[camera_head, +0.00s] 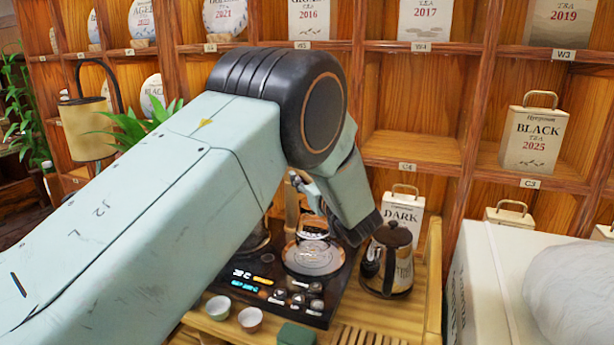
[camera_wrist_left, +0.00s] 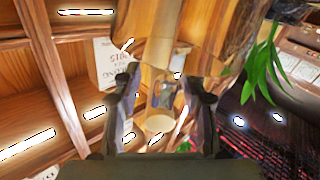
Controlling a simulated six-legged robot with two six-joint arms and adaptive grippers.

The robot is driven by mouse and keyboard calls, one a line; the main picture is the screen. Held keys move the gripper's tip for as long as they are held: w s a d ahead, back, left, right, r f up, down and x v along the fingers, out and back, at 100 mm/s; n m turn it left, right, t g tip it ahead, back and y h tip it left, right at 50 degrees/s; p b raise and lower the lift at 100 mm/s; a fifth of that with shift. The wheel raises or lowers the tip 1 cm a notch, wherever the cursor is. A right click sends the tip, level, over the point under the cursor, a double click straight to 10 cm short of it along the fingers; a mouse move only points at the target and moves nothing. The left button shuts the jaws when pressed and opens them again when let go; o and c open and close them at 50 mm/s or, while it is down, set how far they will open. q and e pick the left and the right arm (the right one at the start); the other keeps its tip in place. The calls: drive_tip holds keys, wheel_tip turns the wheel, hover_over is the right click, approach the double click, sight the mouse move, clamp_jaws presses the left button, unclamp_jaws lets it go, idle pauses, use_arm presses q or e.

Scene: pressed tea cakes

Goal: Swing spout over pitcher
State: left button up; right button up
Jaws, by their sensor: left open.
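My left arm crosses the head view from the left and bends down over a black brewing station (camera_head: 270,290) with a lit display and knobs. My left gripper (camera_head: 310,196) is largely hidden behind the forearm, above the station's round plate (camera_head: 313,258). A clear glass vessel seems to stand at the back of the plate, but the arm hides much there. A dark lidded pot (camera_head: 402,272) stands right of the station. I cannot tell whether this is the spout.
Two small cups (camera_head: 250,319) stand in front of the station, near a green block (camera_head: 296,334). A DARK tea box (camera_head: 402,210) is behind the pot. Wooden shelves rise behind. A white box (camera_head: 490,285) is at the right. A plant (camera_head: 150,122) grows behind my arm.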

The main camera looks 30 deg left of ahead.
use_arm(q)
drive_tip(key=v, duration=0.7)
drive_tip(key=shift+s, duration=0.15)
drive_tip(key=shift+d, duration=0.2)
